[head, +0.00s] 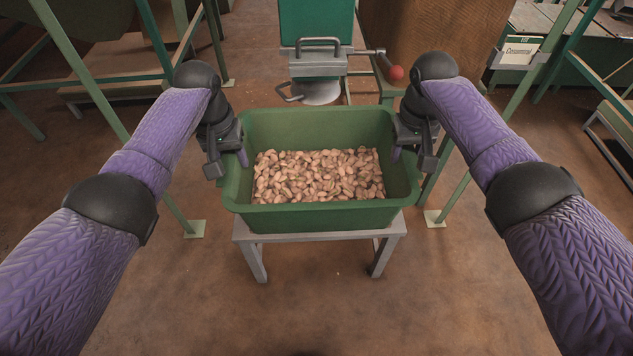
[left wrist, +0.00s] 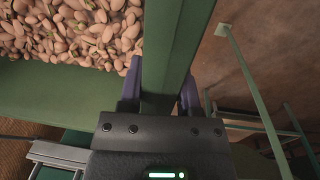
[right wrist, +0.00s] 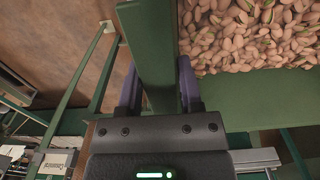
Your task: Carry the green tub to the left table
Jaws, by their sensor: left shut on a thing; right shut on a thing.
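The green tub (head: 322,217) is in the middle of the head view, upright and part filled with pistachio nuts (head: 318,176). It is over a small grey stand (head: 318,235); I cannot tell whether it rests on it. My left gripper (head: 236,160) is shut on the tub's left wall, and the left wrist view shows its fingers (left wrist: 160,88) on both sides of the rim. My right gripper (head: 402,155) is shut on the right wall, with its fingers (right wrist: 159,88) astride the rim in the right wrist view. The left table is not clearly identifiable.
A hopper outlet with a grey gate (head: 318,64) and a red-knobbed lever (head: 396,73) stands just behind the tub. Green frame legs (head: 92,85) rise on both sides. The floor (head: 330,310) in front is clear.

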